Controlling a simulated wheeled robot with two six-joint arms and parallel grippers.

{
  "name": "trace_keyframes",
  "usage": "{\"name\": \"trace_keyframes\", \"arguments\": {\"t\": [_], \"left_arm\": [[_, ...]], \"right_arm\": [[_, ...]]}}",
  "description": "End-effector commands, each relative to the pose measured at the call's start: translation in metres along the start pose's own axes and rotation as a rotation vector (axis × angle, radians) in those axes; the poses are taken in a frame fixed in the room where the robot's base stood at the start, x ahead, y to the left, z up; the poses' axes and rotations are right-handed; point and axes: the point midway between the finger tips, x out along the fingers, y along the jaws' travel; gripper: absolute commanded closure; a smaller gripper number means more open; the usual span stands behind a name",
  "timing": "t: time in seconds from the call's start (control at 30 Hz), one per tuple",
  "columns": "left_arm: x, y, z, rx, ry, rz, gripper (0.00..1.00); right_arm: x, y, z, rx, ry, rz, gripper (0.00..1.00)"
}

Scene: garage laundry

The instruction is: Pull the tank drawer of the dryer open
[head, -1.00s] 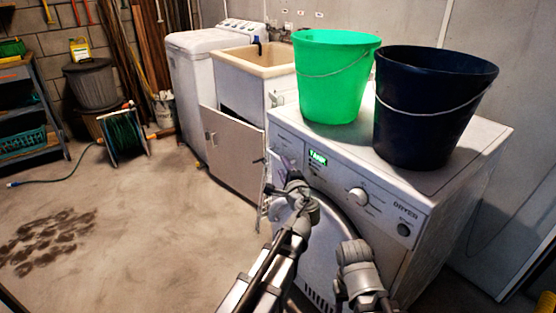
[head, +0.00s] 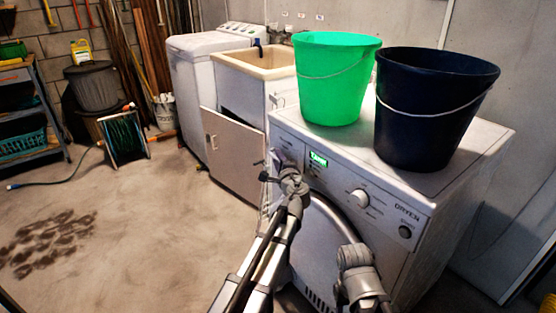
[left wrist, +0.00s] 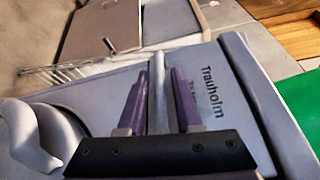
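The white dryer (head: 330,185) stands at the right, with a lit green display (head: 318,159) on its panel. Its tank drawer (head: 288,146) is at the panel's left end and looks flush, though my left gripper covers part of it. My left gripper (head: 268,172) is at the drawer front. In the left wrist view, its purple fingers (left wrist: 158,98) lie close on both sides of a grey upright handle bar (left wrist: 157,75), beside the lettering "Trauholm". They appear shut on it. My right arm shows low in front of the dryer door, with no fingers visible.
A green bucket (head: 332,85) and a dark blue bucket (head: 425,115) stand on the dryer top. A sink cabinet (head: 236,155) is just left of the dryer. A hose reel (head: 124,138) stands farther left.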

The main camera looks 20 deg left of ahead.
Motion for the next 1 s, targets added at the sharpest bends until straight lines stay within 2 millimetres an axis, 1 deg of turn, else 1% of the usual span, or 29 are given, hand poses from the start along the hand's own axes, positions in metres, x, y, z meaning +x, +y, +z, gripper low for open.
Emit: {"name": "trace_keyframes", "arguments": {"t": [0.03, 0.27, 1.0], "left_arm": [[-0.0002, 0.0000, -0.0001, 0.000, 0.000, 0.000, 0.73], [-0.0002, 0.0000, -0.0002, 0.000, 0.000, 0.000, 0.99], [-0.0005, 0.0002, -0.0002, 0.000, 0.000, 0.000, 1.00]], "right_arm": [[0.0000, 0.0000, 0.0000, 0.000, 0.000, 0.000, 0.50], [0.0000, 0.0000, 0.0000, 0.000, 0.000, 0.000, 0.50], [0.0001, 0.0000, 0.0000, 0.000, 0.000, 0.000, 0.50]]}}
